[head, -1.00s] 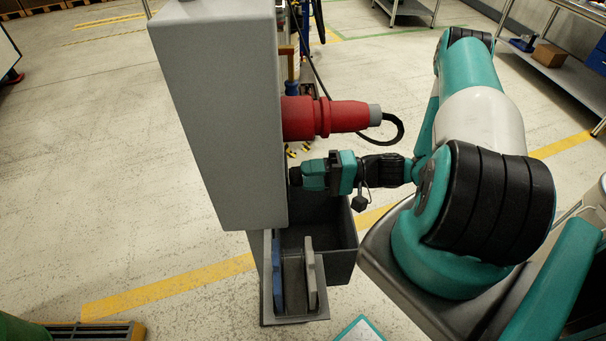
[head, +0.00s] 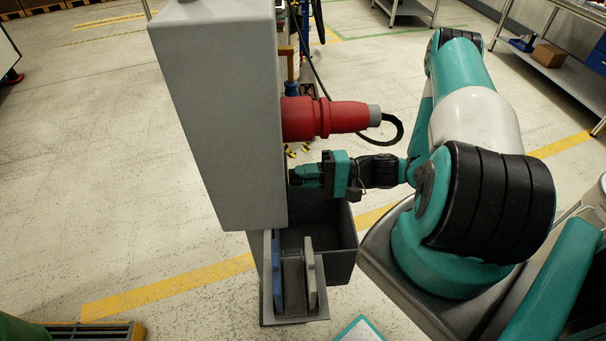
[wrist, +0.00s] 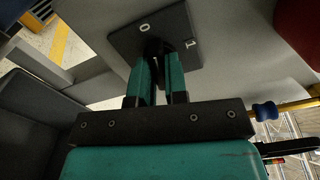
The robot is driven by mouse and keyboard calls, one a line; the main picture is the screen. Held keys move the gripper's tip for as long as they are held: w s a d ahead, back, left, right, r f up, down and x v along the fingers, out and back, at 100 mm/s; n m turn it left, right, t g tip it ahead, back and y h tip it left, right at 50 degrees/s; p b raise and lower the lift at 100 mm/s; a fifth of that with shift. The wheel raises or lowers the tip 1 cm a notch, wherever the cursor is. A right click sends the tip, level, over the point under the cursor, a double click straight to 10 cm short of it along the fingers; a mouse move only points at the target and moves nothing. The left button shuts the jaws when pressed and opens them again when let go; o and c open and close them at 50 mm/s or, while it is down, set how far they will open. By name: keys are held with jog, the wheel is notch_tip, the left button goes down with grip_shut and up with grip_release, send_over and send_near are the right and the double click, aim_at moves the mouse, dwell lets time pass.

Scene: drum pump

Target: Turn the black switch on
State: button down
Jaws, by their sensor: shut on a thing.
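The switch's black square plate (wrist: 179,24) is on the face of the grey cabinet (head: 215,120), with a white 0 mark and a second white mark, seemingly a 1. My gripper (wrist: 160,55) reaches the plate with its two teal fingers close together on the black switch knob (wrist: 156,46). The fingers hide most of the knob, so I cannot tell its exact angle. In the head view my gripper (head: 293,176) points left against the cabinet's right side, below the red plug. The switch is hidden there.
A red plug (head: 325,117) with a black cable sticks out just above my gripper. A grey open bin (head: 340,262) is below it, with a blue panel (head: 277,277) and a pale panel (head: 310,272) in front. Open floor lies to the left.

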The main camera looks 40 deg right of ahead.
jog(key=shift+m, duration=2.7)
jog(key=shift+m, duration=2)
